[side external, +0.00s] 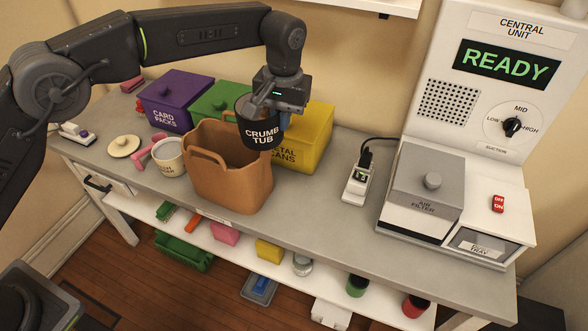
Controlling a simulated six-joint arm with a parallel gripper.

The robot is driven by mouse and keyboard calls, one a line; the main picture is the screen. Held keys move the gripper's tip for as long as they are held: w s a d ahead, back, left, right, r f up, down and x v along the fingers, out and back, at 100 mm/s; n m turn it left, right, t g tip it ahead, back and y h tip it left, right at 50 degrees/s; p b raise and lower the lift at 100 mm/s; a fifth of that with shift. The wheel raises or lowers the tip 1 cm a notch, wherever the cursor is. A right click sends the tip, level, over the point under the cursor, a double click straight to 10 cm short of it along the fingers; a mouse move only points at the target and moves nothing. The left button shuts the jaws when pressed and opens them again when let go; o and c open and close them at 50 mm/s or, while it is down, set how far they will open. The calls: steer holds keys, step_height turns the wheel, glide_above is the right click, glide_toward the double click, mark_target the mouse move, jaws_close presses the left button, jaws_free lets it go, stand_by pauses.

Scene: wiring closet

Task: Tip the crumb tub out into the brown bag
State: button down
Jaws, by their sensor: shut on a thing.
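The crumb tub (262,137) is a black tub with white lettering. My gripper (268,104) is shut on it and holds it in the air, about upright or slightly tilted, at the right rim of the brown bag. The brown bag (232,185) stands upright and open on the grey bench, with a handle loop on its near side. The tub overlaps the bag's upper right edge in the picture; I cannot tell whether they touch. The insides of the tub and the bag are mostly hidden.
A purple box (176,100), a green box (222,100) and a yellow box (310,135) stand behind. A cream mug (170,158) sits left of the bag. A power strip (357,183) and the central unit with its air filter (425,185) are to the right. The bench (310,215) is clear between bag and strip.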

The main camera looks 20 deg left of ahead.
steer(key=shift+m, duration=0.3)
steer(key=a+r, duration=0.2)
steer(key=w+a+r, duration=0.1)
steer(key=a+r, duration=0.1)
steer(key=a, duration=0.1)
steer(key=a+r, duration=0.2)
steer(key=shift+w+a+r, duration=0.35)
steer(key=shift+w, duration=0.05)
steer(key=r+h, duration=0.1)
steer(key=t+h, duration=0.1)
steer(key=shift+r+h, duration=0.35)
steer(key=shift+h, duration=0.05)
steer(key=shift+r+t+h, duration=0.55)
steer(key=shift+t+h, duration=0.35)
steer(key=shift+h, duration=0.3)
steer(key=shift+r+h, duration=0.15)
steer(key=shift+h, duration=0.35)
steer(key=s+a+f+t+h, duration=0.1)
steer(key=s+a+t+h, duration=0.3)
steer(key=a+t+h, duration=0.4)
steer(key=shift+s+a+f+t+h, duration=0.25)
steer(key=shift+t+h, duration=0.35)
steer(key=shift+h, duration=3.1)
steer(key=shift+d, duration=0.1)
